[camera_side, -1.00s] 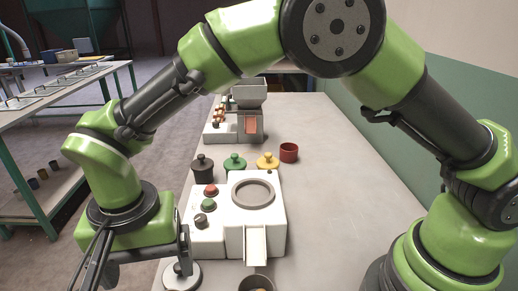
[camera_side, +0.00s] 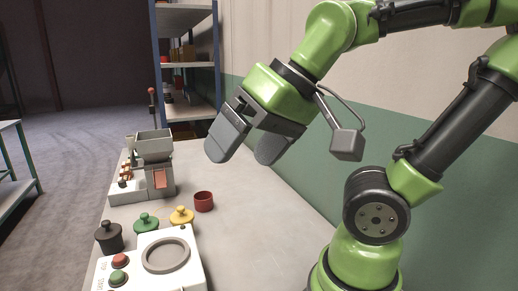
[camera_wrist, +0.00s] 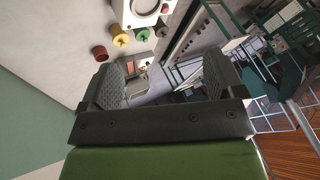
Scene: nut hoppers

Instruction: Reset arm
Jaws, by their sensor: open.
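My gripper (camera_side: 243,153) is open and empty. It is raised in the air above the table, behind and to the right of the white machine, with its two grey fingers pointing down and to the left. In the wrist view the two textured fingers (camera_wrist: 166,80) stand wide apart with nothing held between them. My green arm is folded up at the right side of the side view.
The white machine (camera_side: 128,260) with red and green buttons stands at the front. The table's right side (camera_side: 262,235) is clear.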

